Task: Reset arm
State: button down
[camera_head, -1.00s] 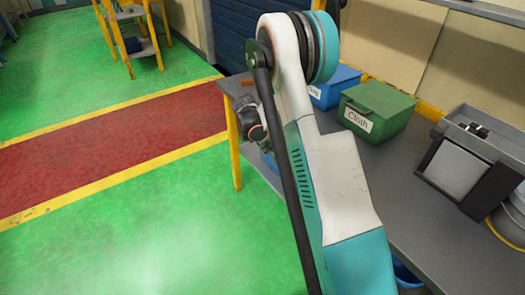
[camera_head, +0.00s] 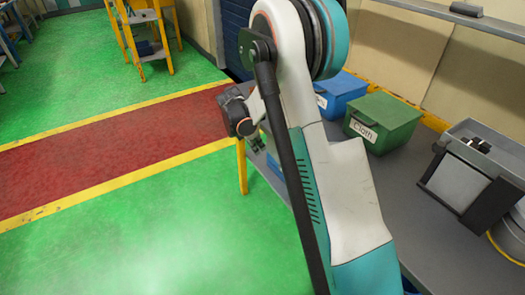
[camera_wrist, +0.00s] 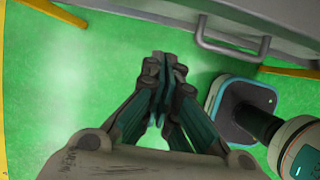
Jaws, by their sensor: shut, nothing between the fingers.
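My gripper (camera_wrist: 163,72) is in the middle of the wrist view, its fingers together with nothing between them. It points down over the green floor (camera_wrist: 60,85), apart from everything around it. In the head view my white and teal arm fills the middle, and its dark wrist part shows to the left of the upper arm, in front of the workbench's left end. The fingertips cannot be made out in the head view.
A grey workbench (camera_head: 415,205) runs along the right with a green Cloth box (camera_head: 384,122), a blue box (camera_head: 340,92) and a grey tray fixture (camera_head: 470,170). A yellow stand (camera_head: 145,45) is at the back. Green floor at the left is clear.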

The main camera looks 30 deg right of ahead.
jog(key=s+a+r+m+t+y, duration=0.15)
jog(key=s+a+r+m, duration=0.35)
jog(key=r, duration=0.5)
jog(key=s+a+r+m+t+y, duration=0.1)
jog(key=s+a+r+m+t, duration=0.2)
jog(key=s+r, duration=0.5)
jog(key=s+a+r+m+t+y, duration=0.1)
jog(key=s+a+m, duration=0.3)
jog(key=s, duration=0.4)
jog(key=s+a+r+m+t+y, duration=0.1)
jog(key=s+a+r+m, duration=0.2)
jog(key=s, duration=0.6)
jog(key=a+m, duration=0.2)
jog(key=m, duration=0.1)
jog(key=shift+s, duration=0.25)
jog(key=shift+d+t, duration=0.1)
jog(key=shift+t, duration=0.15)
